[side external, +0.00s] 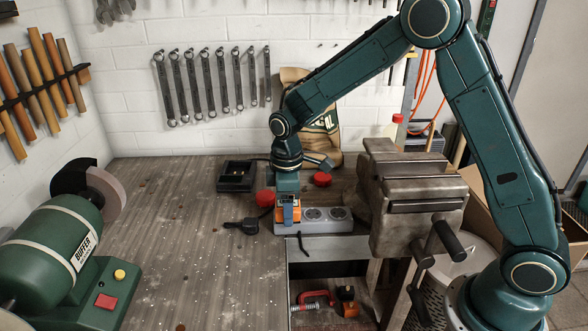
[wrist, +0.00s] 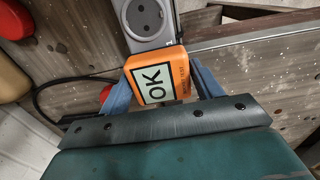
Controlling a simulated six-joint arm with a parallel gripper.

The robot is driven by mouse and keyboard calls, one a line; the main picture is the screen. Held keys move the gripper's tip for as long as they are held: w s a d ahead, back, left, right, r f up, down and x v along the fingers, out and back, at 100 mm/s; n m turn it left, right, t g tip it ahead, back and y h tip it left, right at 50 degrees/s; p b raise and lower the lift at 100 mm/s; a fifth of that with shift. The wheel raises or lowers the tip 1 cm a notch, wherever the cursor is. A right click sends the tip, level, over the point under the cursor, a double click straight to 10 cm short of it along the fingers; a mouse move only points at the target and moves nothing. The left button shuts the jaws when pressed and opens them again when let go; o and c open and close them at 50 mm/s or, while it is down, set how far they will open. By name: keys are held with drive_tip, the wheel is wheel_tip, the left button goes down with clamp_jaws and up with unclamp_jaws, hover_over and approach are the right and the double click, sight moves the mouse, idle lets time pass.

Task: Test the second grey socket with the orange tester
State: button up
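The orange tester (side external: 291,215) sits upright at the left end of the grey socket strip (side external: 322,227). In the wrist view the tester (wrist: 160,77) shows a pale screen reading "OK". The blue fingers of my gripper (wrist: 160,92) are on both sides of it and hold it. In the side view my gripper (side external: 288,202) points straight down over the tester. Two round grey sockets show to the right of it, a nearer one (side external: 312,214) and a farther one (side external: 338,213). The tester hides the strip under it; its pins are out of sight.
The vise (side external: 410,195) stands close right of the strip. A black plug (side external: 243,226), a black tray (side external: 237,176) and red caps (side external: 265,198) (side external: 322,179) lie left and behind. The green buffer (side external: 70,255) is far left.

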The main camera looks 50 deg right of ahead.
drive_tip(key=c, duration=0.9)
drive_tip(key=shift+r, duration=0.1)
drive_tip(key=shift+r, duration=0.7)
drive_tip(key=shift+r, duration=0.35)
drive_tip(key=shift+r, duration=0.7)
drive_tip(key=shift+r, duration=0.35)
drive_tip(key=shift+r, duration=0.85)
drive_tip(key=shift+s+d+r, duration=0.25)
drive_tip(key=shift+s+d, duration=0.8)
drive_tip(key=shift+s+d+r, duration=0.2)
drive_tip(key=shift+s+d, duration=0.85)
